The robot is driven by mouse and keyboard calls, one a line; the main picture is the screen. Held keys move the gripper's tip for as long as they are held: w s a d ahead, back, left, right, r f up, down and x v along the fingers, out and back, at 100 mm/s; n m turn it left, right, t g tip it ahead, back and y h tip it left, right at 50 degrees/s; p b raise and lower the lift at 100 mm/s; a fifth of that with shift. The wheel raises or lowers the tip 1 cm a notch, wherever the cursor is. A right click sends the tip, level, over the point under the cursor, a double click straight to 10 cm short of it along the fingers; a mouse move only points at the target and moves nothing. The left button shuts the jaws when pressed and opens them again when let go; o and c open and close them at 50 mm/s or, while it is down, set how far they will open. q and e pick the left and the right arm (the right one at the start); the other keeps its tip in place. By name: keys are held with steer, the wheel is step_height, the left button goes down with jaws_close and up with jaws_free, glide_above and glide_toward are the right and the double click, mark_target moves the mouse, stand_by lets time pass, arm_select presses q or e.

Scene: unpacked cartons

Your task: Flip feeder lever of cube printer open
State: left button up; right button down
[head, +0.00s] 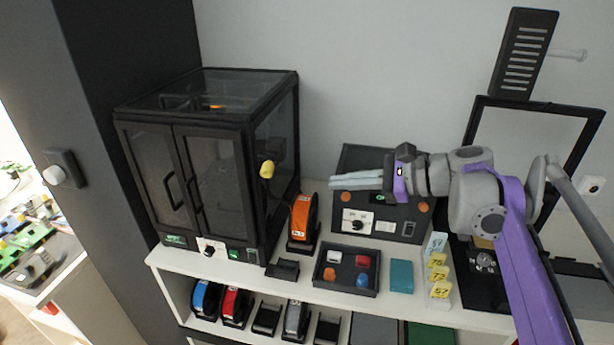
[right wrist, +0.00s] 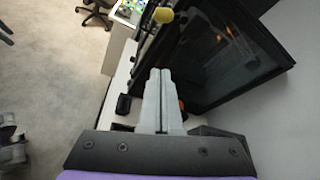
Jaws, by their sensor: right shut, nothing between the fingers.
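The cube printer (head: 210,165) is a black box with glass doors at the left of the shelf top. Its doors look closed. My left gripper is not in view.
An orange spool (head: 303,217) stands between the printer and my gripper. A dark machine (head: 375,218) with a white dial panel is below my gripper. A black tray (head: 346,283) with coloured pieces lies at the shelf front (head: 190,268). Yellow number tags (head: 438,273) stand to its right.

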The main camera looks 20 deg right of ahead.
mark_target(267, 169)
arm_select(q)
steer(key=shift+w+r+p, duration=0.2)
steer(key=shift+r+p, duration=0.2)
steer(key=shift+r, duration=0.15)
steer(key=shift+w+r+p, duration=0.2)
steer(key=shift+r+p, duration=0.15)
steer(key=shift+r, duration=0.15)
arm_select(e)
steer(key=w+a, duration=0.6)
steer(key=a, duration=0.3)
steer(key=shift+w+a, duration=0.15)
steer(key=shift+w, duration=0.05)
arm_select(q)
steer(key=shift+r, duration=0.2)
arm_select(e)
steer(key=shift+s+a+r+m+g+y, duration=0.1)
steer(key=shift+s+r+m+g+y, duration=0.15)
steer(key=shift+m+g+y, duration=0.45)
steer(key=r+m+g, duration=0.1)
steer(key=m, duration=0.1)
steer(key=r+m+g+y, duration=0.1)
steer(key=m, duration=0.1)
steer(key=shift+s+a+m+p, duration=0.2)
steer(key=shift+m+p, duration=0.1)
steer(key=shift+m, duration=0.1)
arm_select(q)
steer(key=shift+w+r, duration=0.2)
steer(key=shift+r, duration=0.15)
arm_select(e)
steer(key=shift+r, duration=0.2)
